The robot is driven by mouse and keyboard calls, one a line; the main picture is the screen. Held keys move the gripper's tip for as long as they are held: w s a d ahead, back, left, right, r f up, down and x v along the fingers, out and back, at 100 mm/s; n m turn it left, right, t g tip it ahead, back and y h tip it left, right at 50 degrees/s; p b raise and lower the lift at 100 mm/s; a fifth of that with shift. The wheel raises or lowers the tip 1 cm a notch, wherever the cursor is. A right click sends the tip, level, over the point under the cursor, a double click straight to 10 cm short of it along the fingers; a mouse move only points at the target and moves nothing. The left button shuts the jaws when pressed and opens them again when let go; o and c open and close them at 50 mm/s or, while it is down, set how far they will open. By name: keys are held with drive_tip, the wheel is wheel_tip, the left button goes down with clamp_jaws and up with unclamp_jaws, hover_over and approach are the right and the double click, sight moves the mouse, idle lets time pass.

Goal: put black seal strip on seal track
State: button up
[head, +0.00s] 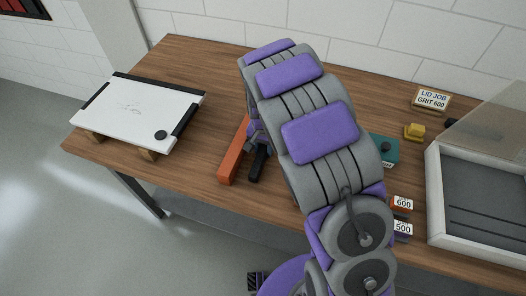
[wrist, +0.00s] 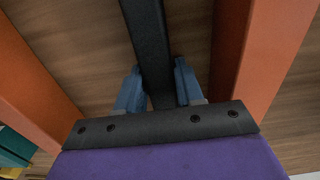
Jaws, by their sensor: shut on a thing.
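The black seal strip (wrist: 147,35) runs between the fingers of my gripper (wrist: 158,76) in the wrist view, and the gripper is shut on it. In the head view a dark end of the strip (head: 259,165) shows beside my arm, which hides the rest and most of the gripper. I cannot tell whether the strip touches the table. A white panel (head: 135,112) with black strips along its far and right edges lies on wooden blocks at the left. I cannot make out for sure which part is the seal track.
An orange bar (head: 234,155) lies left of the strip; the wrist view shows orange bars on both sides (wrist: 30,75) (wrist: 272,60). A pale open frame (head: 437,195), a teal block (head: 386,150), a yellow object (head: 414,131) and a sign (head: 431,100) stand right. Bare wood (head: 205,70) lies behind the panel.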

clamp_jaws()
drive_tip(key=shift+r, duration=0.1)
